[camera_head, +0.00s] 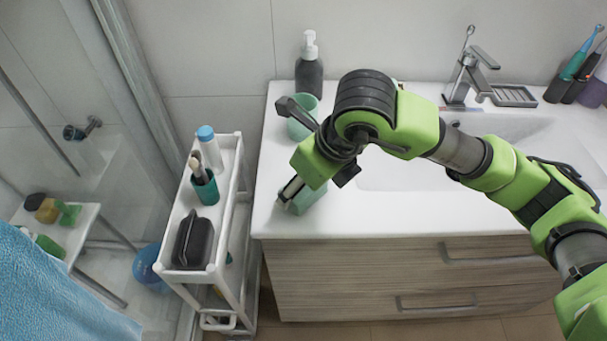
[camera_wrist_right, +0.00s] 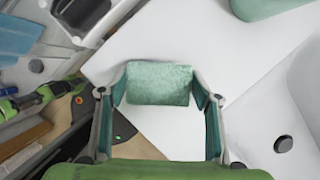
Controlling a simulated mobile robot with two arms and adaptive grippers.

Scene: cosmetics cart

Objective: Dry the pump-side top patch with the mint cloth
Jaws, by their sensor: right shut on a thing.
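The mint cloth (camera_head: 308,199) is a small pale-green folded block at the left front of the white countertop (camera_head: 330,222). It also shows in the right wrist view (camera_wrist_right: 160,84), spanning the gap between the fingers. My right gripper (camera_head: 290,190) is shut on it; the same gripper shows in the wrist view (camera_wrist_right: 163,97). The cloth is low over the counter; I cannot tell whether it touches. A dark grey pump bottle (camera_head: 309,76) with a white head stands at the back left of the counter. I cannot make out a wet patch. My left gripper is not in view.
A mint cup (camera_head: 300,124) stands behind my right wrist. The basin (camera_head: 400,175) and faucet (camera_head: 466,75) are to the right. A white cart (camera_head: 228,165) left of the counter carries a dark caddy (camera_head: 193,240), a teal cup (camera_head: 205,189) and a blue-capped bottle (camera_head: 210,150).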

